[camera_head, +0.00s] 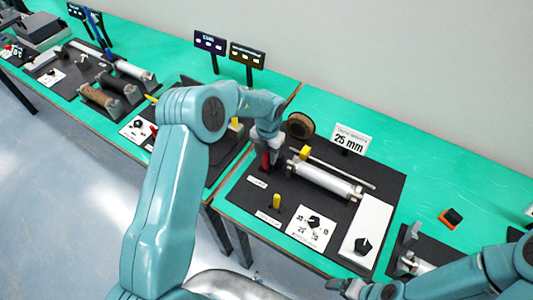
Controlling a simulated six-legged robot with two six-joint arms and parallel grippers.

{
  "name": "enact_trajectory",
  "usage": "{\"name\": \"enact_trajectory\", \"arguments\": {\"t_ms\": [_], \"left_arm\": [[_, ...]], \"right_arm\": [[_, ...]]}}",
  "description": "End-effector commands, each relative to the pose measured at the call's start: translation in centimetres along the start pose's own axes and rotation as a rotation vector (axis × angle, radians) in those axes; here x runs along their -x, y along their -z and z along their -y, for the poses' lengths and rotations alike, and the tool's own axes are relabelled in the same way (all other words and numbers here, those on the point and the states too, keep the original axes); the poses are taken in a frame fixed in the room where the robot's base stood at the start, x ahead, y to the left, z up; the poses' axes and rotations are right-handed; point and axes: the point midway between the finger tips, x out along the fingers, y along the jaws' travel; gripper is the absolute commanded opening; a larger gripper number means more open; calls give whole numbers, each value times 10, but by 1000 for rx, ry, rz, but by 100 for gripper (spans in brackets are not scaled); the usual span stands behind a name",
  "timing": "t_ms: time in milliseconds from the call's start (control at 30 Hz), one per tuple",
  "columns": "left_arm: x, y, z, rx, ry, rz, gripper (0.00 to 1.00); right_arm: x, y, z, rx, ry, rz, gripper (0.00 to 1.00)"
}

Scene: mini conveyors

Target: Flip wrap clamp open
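The mini conveyor has a white roller (325,180) on a black base board (262,191), beside a sign reading "25 mm". A yellow block (304,152) sits at the roller's left end, and a yellow lever (276,201) stands at the front of the board. I cannot tell which part is the wrap clamp. My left gripper (266,158) is over the left end of the board, close to the roller's end, with a red part showing beside it. Its fingers are too small to read. My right gripper (345,286) is low at the bottom edge, apart from the roller; its opening is unclear.
A brown ring (300,125) stands behind the board. A white dial card (311,229) and a white panel with a black knob (367,228) lie at its front. An orange and black button (451,217) is to the right. Other conveyor stations fill the left; green table is clear at back right.

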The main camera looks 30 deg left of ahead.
Motion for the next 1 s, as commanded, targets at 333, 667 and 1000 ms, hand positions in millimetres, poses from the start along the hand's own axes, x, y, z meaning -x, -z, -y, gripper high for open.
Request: {"name": "enact_trajectory", "arguments": {"t_ms": [333, 667, 1000], "left_arm": [[30, -1, 0, 1, 0, 5, 45], [118, -1, 0, 0, 0, 5, 45], [162, 0, 0, 0, 1, 1, 45]], "right_arm": [[-9, 0, -3, 0, 0, 0, 88], [-21, 0, -8, 0, 0, 0, 88], [-22, 0, -8, 0, 0, 0, 88]]}}
